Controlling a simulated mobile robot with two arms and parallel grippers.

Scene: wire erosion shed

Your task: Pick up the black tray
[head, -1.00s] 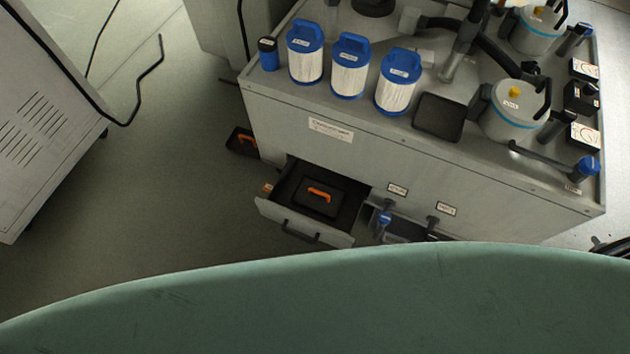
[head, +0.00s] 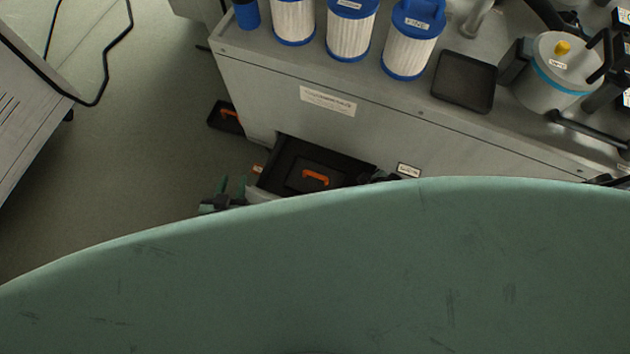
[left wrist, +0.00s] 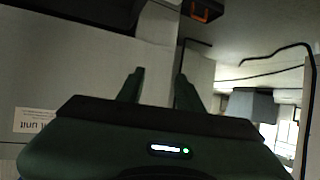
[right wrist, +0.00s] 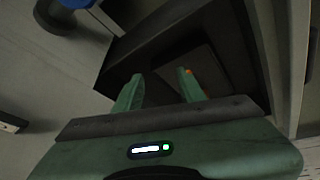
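A black square tray (head: 465,80) with a raised rim lies flat on the grey cabinet's top, right of the blue-and-white filters. Neither gripper is near it in the head view. My left gripper (head: 231,188) shows just past my green body edge, left of the open drawer; in the left wrist view its fingers (left wrist: 158,88) are apart and empty. In the right wrist view my right gripper (right wrist: 160,88) is open with nothing between its fingers, facing the open drawer. A black case (right wrist: 213,65) lies in that drawer. I cannot make out the right gripper in the head view.
The open drawer (head: 268,178) holds the black case with an orange handle (head: 316,176). A similar black item (head: 222,117) is on the floor left of the cabinet. Filters (head: 349,28) and a canister (head: 556,72) flank the tray. Floor at left is clear.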

